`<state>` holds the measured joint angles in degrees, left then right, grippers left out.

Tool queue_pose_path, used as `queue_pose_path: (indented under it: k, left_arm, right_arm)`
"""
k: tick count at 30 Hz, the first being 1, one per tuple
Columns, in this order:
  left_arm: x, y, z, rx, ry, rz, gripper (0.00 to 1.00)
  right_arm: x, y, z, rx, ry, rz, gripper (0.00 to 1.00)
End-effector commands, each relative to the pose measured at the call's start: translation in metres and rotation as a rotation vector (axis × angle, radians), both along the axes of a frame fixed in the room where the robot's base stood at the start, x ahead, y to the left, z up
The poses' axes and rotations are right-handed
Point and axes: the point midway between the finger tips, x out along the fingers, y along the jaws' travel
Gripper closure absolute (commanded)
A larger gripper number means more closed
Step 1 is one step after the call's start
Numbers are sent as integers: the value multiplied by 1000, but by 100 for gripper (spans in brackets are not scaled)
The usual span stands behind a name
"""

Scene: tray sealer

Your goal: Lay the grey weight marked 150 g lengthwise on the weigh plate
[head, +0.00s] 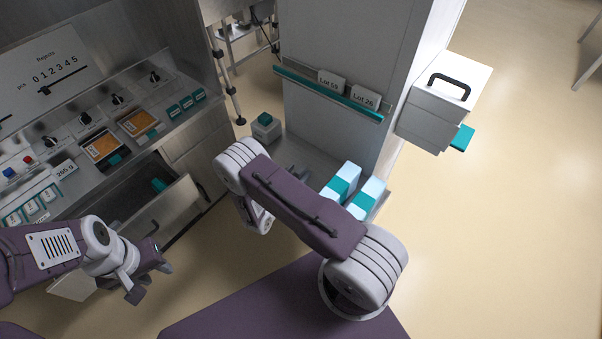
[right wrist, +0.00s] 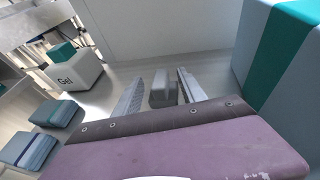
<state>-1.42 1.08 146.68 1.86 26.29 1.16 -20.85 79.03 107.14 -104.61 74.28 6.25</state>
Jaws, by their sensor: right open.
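My right gripper (right wrist: 160,92) is open, its two fingers pointing at a small grey block (right wrist: 163,88). The block shows between the fingertips, and I cannot tell if they reach around it. No 150 g marking can be read on it. In the head view the right gripper (head: 291,176) is partly hidden behind my arm, low over the grey shelf. My left gripper (head: 150,277) stands near the open drawer at the left, its fingers apart and nothing seen between them. I cannot make out the weigh plate for sure in either view.
A white box marked Gel (right wrist: 80,75) with a teal top stands left of the fingers. Grey-blue blocks (right wrist: 55,112) lie nearer. Pale blue and teal boxes (head: 341,181) stand close on the right. An open drawer (head: 150,215) juts from the left console.

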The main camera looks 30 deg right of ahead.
Motion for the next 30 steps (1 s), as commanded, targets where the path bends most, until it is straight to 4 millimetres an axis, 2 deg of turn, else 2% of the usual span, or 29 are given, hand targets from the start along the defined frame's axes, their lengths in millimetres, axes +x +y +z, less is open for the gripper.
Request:
queue_pose_path:
  k: [6, 7, 12, 23, 26, 30]
  left_arm:
    - [0, 0, 0, 0, 0, 0, 64]
    - [0, 0, 0, 0, 0, 0, 64]
    - [0, 0, 0, 0, 0, 0, 64]
    - [0, 0, 1, 0, 0, 0, 64]
    - [0, 0, 3, 0, 0, 0, 64]
    - [0, 0, 6, 0, 0, 0, 64]
  right_arm:
    - [2, -2, -1, 0, 0, 1, 52]
    - [2, -2, -1, 0, 0, 1, 54]
    - [2, -2, -1, 0, 0, 1, 100]
    - [2, -2, 3, 1, -1, 1, 100]
    - [2, -1, 17, 1, -2, 1, 100]
    - [3, -1, 50, 2, -4, 1, 100]
